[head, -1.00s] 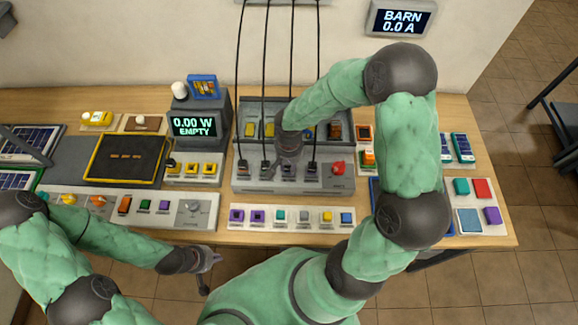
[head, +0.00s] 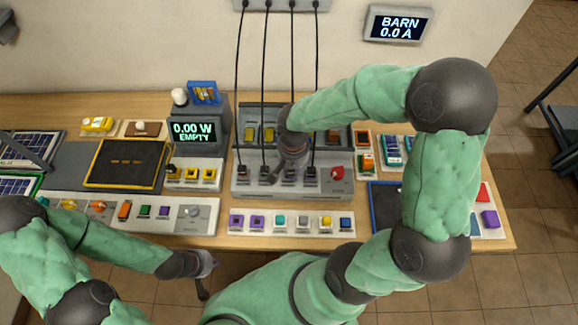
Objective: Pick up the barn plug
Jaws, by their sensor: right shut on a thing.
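Several black plugs on black cables stand in a row in the grey socket strip (head: 325,187) at the middle of the bench. The left two plugs (head: 242,171) (head: 265,171) and the rightmost plug (head: 311,173) show beside my gripper. My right gripper (head: 281,174) reaches down over the strip and is shut on a plug, apparently the third from the left. That plug is mostly hidden by the gripper. Labels on the strip are too small to read, so I cannot tell which plug is barn by label. My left gripper (head: 205,277) is open and empty before the bench's front edge.
A wall display (head: 399,24) reads "BARN 0.0 A". A red knob (head: 337,173) sits at the strip's right end. A grey tray (head: 257,108) is behind the strip, a row of coloured blocks (head: 303,222) in front. A meter (head: 194,132) reads "0.00 W EMPTY".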

